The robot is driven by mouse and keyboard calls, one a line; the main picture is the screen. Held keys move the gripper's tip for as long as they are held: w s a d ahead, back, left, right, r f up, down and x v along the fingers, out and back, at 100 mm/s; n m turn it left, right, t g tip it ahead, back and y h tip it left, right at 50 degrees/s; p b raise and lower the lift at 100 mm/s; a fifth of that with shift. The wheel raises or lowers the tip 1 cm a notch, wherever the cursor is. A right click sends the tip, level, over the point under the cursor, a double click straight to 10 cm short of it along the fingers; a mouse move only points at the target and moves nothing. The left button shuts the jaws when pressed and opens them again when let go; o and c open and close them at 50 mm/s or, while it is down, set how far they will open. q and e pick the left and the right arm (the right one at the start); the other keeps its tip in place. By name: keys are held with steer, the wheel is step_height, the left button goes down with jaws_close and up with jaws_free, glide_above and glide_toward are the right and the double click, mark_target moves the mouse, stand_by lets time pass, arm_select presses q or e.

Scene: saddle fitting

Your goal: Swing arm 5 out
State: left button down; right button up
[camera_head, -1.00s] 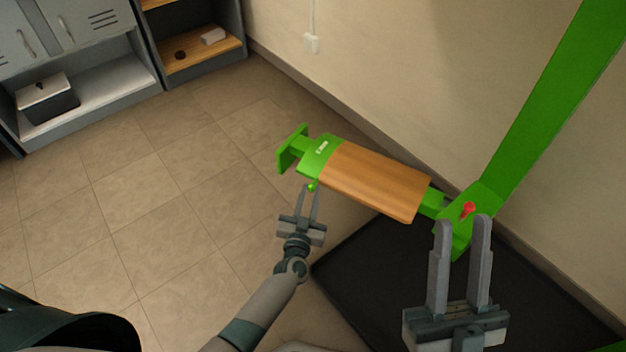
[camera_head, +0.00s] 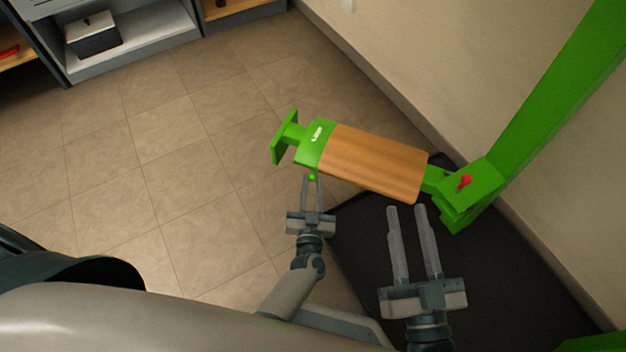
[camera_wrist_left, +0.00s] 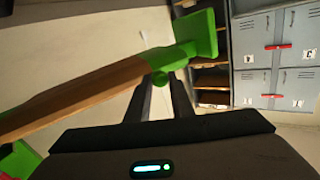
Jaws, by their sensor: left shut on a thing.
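The saddle arm (camera_head: 372,163) has a wooden top and a green end with an upright plate (camera_head: 285,137). It sticks out from a green post (camera_head: 540,110), angled away from the wall. Its small label is unreadable. My left gripper (camera_head: 313,181) is shut on the small green knob (camera_wrist_left: 160,79) under the arm's outer end; the arm also shows in the left wrist view (camera_wrist_left: 85,96). A red knob (camera_head: 464,182) sits at the arm's hinge end. My right gripper (camera_head: 406,207) is open and empty, below the wooden part in the picture.
A black mat (camera_head: 490,270) lies under the post and the hinge end. Open tiled floor (camera_head: 170,150) stretches left of the arm. Grey lockers (camera_wrist_left: 275,55) and shelving stand farther off, with a dark box (camera_head: 93,36) on a low shelf.

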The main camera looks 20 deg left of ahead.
stand_by(0.3)
arm_select(q)
steer(key=c, duration=1.6)
jaws_free()
steer(key=shift+o, duration=0.2)
steer(key=shift+s, duration=0.2)
arm_select(e)
steer(key=shift+f, duration=0.1)
